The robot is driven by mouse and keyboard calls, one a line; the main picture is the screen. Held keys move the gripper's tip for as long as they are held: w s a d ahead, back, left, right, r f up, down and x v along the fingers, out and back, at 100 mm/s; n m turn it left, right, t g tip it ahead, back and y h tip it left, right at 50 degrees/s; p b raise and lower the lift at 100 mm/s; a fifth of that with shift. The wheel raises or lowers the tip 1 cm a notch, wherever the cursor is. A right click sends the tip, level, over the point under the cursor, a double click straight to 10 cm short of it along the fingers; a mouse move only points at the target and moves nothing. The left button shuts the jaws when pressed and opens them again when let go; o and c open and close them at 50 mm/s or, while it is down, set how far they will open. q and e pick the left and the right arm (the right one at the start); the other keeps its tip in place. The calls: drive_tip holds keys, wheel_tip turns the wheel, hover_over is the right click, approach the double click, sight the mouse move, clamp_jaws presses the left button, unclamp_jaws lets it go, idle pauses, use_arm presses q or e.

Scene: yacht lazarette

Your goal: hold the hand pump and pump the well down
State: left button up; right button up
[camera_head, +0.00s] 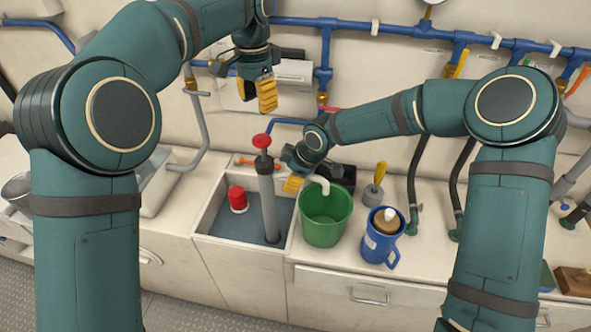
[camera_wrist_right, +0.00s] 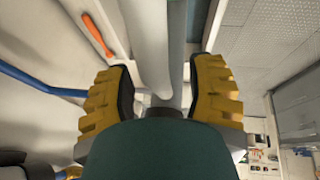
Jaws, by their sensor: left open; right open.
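A white spout at the pump's side ends over the green bucket (camera_head: 325,215). My left gripper (camera_head: 258,95) is open and empty, above the red handle and apart from it. My right gripper (camera_head: 291,184) is beside the tube on its right. In the right wrist view its open yellow fingers (camera_wrist_right: 160,95) stand either side of the grey tube, with gaps visible.
A red-and-white float (camera_head: 238,199) sits in the well left of the pump. A blue jug (camera_head: 381,240) and a yellow-handled plunger (camera_head: 374,185) stand right of the bucket. Blue pipes (camera_head: 400,29) run along the wall. An orange tool (camera_head: 258,162) lies behind the well.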

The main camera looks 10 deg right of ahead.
sight(263, 137)
clamp_jaws()
idle(0.4)
drive_tip(key=c, duration=0.7)
unclamp_jaws()
clamp_jaws()
use_arm(q)
drive_tip(key=c, duration=0.7)
drive_tip(key=shift+s+a+f+n+t+h, duration=0.1)
drive_tip(key=shift+f+n+t+h, duration=0.25)
drive_tip(key=shift+f+t+h, duration=0.25)
drive_tip(key=shift+s+a+f+n+t+h, duration=0.1)
drive_tip(key=shift+f+n+t+h, duration=0.25)
drive_tip(key=shift+f, duration=0.35)
clamp_jaws()
use_arm(e)
drive_tip(key=shift+f, duration=0.1)
use_arm(q)
drive_tip(key=shift+s+a+x, duration=0.15)
drive_tip(key=shift+x, duration=0.65)
drive_tip(key=shift+s+a+x, duration=0.1)
drive_tip(key=shift+x, duration=0.65)
drive_tip(key=shift+s+a+x, duration=0.15)
drive_tip(key=shift+x, duration=0.65)
use_arm(e)
drive_tip(key=shift+s, duration=0.1)
use_arm(q)
drive_tip(key=shift+f, duration=0.1)
